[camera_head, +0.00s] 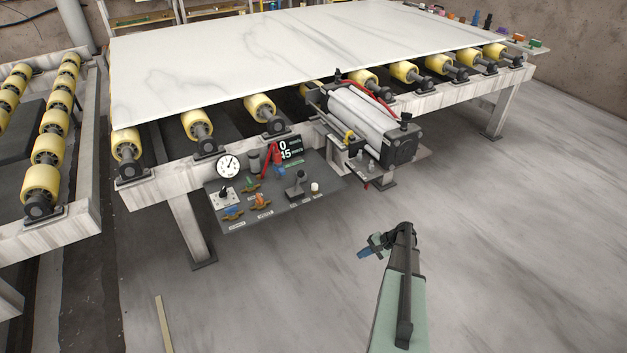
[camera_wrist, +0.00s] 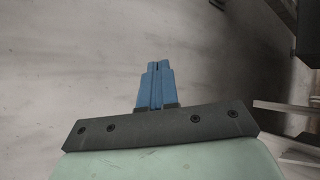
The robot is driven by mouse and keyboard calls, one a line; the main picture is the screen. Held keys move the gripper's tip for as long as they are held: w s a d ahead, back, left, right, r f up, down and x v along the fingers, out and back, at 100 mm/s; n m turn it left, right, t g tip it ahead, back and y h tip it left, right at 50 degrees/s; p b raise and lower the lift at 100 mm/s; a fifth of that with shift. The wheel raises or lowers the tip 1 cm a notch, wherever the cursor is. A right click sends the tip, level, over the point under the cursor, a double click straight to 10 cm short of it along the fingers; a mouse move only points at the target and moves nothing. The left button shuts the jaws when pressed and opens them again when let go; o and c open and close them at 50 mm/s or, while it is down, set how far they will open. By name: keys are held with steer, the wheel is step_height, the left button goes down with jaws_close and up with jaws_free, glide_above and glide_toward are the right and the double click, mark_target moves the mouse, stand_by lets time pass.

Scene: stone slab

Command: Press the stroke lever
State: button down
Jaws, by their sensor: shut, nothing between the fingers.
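A grey control panel (camera_head: 240,219) hangs at the front of the roller table. On its right part stands a black upright lever (camera_head: 299,181), and a red lever (camera_head: 269,160) leans further back. The labels are too small to read, so I cannot tell which one is the stroke lever. My gripper (camera_head: 363,253) is in front and to the right of the panel, apart from it, over the floor. Its blue fingers are shut and empty, also seen in the wrist view (camera_wrist: 157,66), where no lever shows.
The panel also bears a round gauge (camera_head: 228,166), a digital display (camera_head: 291,148), a white button (camera_head: 315,187), and blue and orange handles. A large cylinder (camera_head: 358,117) sits right of it. A white slab (camera_head: 300,50) lies on yellow rollers. The floor around my gripper is clear.

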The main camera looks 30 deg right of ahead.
mark_target(298, 181)
steer(key=w+d+r+t+y, duration=0.2)
steer(key=w+d+r+t, duration=0.15)
steer(key=w, duration=0.35)
steer(key=w+d+r+t+y, duration=0.25)
steer(key=w+d+r, duration=0.2)
steer(key=w, duration=0.25)
step_height(298, 181, up, 7)
steer(key=d+t+y, duration=0.1)
steer(key=t+y, duration=0.1)
steer(key=t, duration=0.2)
steer(key=shift+w+d+n, duration=0.15)
steer(key=shift+d+n, duration=0.2)
steer(key=shift+n, duration=0.05)
steer(key=shift+w+a+r, duration=0.1)
